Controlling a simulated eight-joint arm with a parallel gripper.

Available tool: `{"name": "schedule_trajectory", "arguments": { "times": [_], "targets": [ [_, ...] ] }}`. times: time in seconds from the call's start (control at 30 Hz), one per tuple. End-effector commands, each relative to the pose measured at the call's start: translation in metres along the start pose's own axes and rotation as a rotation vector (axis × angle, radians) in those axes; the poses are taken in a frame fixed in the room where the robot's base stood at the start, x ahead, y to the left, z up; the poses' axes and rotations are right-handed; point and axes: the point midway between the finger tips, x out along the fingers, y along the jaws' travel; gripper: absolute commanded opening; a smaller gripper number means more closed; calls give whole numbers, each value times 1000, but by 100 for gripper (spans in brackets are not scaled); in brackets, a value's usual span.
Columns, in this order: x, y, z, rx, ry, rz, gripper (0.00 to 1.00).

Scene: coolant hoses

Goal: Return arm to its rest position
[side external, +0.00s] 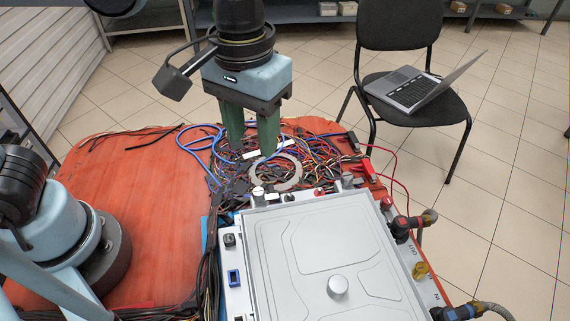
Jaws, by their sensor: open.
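My gripper (253,146) has two green fingers pointing down, apart, with nothing visible between them. It hangs over the tangle of wires just behind the grey battery unit (320,245). I cannot tell whether the fingertips touch the wires. A black coolant hose connector (408,224) sits at the upper right side of the unit, by the OUT label. A blue-and-black hose connector (458,312) is at the lower right, by the IN label, partly cut off by the frame.
A tangle of coloured wires (310,150) covers the back of the orange table (150,220). A grey ring (275,174) lies in it. A black chair (412,90) with an open laptop (415,88) stands behind at the right. The table's left part is mostly clear.

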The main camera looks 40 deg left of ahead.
Motion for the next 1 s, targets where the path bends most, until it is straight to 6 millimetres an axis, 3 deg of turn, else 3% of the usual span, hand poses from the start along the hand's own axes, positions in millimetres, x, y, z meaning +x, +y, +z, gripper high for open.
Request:
{"name": "schedule_trajectory", "arguments": {
  "times": [0.33,0.47,0.57,0.73,0.9,1.0],
  "targets": [
    [-2,0,0,0,0,0,46],
    [1,-11,-5,2,26,20,46],
    [7,-33,-16,10,93,62,46],
    [22,-89,-36,44,291,115,46],
    [36,-139,-45,80,486,93,46],
    [41,-158,-47,97,563,65,46]
  ]
}}
